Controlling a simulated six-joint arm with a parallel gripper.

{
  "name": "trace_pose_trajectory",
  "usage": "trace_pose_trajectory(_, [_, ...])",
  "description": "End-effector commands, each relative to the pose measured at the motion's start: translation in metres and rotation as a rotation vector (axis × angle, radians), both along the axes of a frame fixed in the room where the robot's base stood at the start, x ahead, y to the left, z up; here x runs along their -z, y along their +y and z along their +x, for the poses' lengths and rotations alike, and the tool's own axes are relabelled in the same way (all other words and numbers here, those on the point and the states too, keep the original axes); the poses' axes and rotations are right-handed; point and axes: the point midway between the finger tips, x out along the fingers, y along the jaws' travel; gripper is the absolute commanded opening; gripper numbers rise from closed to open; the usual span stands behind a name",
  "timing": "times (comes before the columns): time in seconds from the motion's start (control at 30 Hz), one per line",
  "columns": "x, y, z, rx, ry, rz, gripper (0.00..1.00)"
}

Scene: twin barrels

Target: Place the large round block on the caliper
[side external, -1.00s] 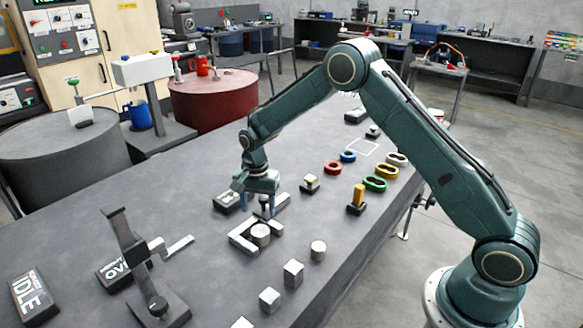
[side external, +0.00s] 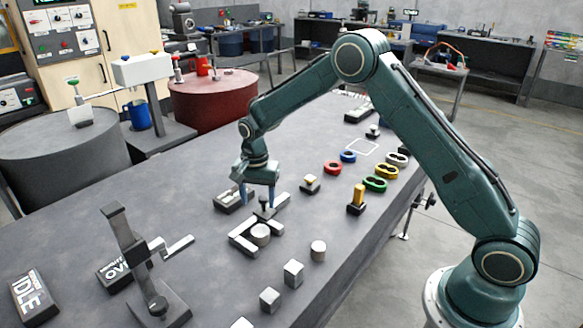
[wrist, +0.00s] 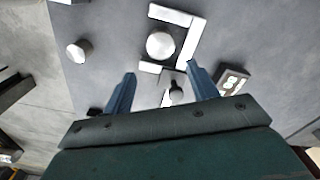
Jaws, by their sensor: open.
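The large round block (side external: 260,235) is a light grey cylinder standing upright between the jaws of the pale metal caliper (side external: 241,243). The wrist view also shows the round block (wrist: 160,46) within the bracket-shaped caliper (wrist: 191,38). Whether it touches the jaws I cannot tell. My gripper (side external: 257,201) is open and empty, at the caliper's slide end, behind the block in the side view. A dark knob (wrist: 176,92) of the caliper appears between my fingers in the wrist view; the block lies beyond the fingertips.
A smaller round block (side external: 318,250) and two square blocks (side external: 293,273) (side external: 270,299) stand in front. A lit display box (side external: 229,201) is close beside my gripper. A dark stand with a lever (side external: 135,255) is at left. Coloured rings (side external: 375,184) lie to the right.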

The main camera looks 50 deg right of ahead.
Motion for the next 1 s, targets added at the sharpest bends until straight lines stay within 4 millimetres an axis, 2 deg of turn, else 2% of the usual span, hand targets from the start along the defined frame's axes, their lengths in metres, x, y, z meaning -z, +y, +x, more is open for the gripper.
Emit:
trace_pose_trajectory(0.17, [-0.025, 0.000, -0.007, -0.043, -0.023, -0.001, 0.58])
trace_pose_trajectory(0.37, [-0.075, 0.001, -0.027, -0.140, -0.069, -0.006, 0.58])
trace_pose_trajectory(0.7, [-0.159, 0.002, -0.085, -0.344, -0.159, -0.029, 0.58])
trace_pose_trajectory(1.0, [-0.212, 0.003, -0.148, -0.522, -0.234, -0.066, 0.58])
